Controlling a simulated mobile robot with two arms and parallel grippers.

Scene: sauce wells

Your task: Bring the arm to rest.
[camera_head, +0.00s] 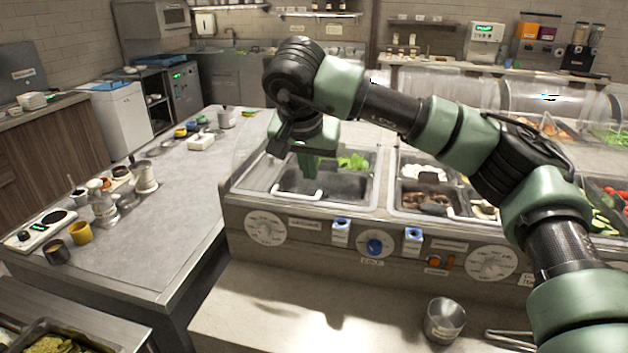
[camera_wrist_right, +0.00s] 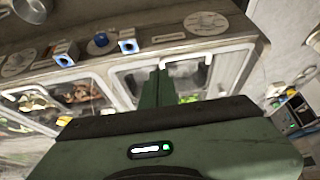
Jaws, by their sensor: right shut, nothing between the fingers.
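My right arm (camera_head: 450,130) comes in from the lower right and reaches across the food wells. My right gripper (camera_head: 307,165) points down over the left well (camera_head: 372,200), with its fingers together and nothing held. In the right wrist view the shut fingers (camera_wrist_right: 155,88) show in front of the wells. Whether the fingertips touch anything in the well, I cannot tell. My left gripper is not in view.
The left well holds green leaves (camera_head: 352,162); the well beside it holds white and brown food (camera_head: 425,172). Below are dials and a blue knob (camera_head: 375,246). A metal cup (camera_head: 444,320) stands on the front ledge. The grey counter (camera_head: 180,225) at left has bare room.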

